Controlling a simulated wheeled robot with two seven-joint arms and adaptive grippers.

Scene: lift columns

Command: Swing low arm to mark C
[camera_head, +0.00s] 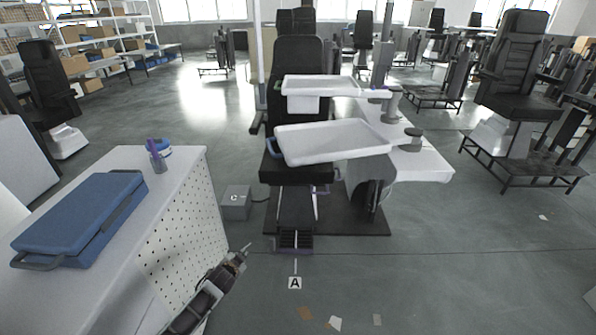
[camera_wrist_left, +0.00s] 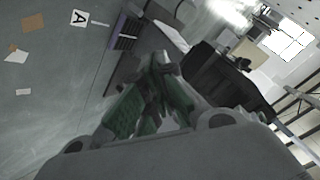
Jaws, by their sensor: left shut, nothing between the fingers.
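Mark C (camera_head: 234,198) is on a grey box on the floor, left of the chair base. My left gripper (camera_head: 246,248) is shut and empty, below mark C and well apart from the tray. In the left wrist view its fingertips (camera_wrist_left: 160,65) are together. My right gripper is not in view.
A second white tray (camera_head: 318,86) hangs above the low one. Mark A (camera_head: 295,283) is on the floor in front of the footrest. A white perforated cabinet (camera_head: 185,235) with a blue case (camera_head: 85,215) stands close on the left. The floor at front right is mostly clear.

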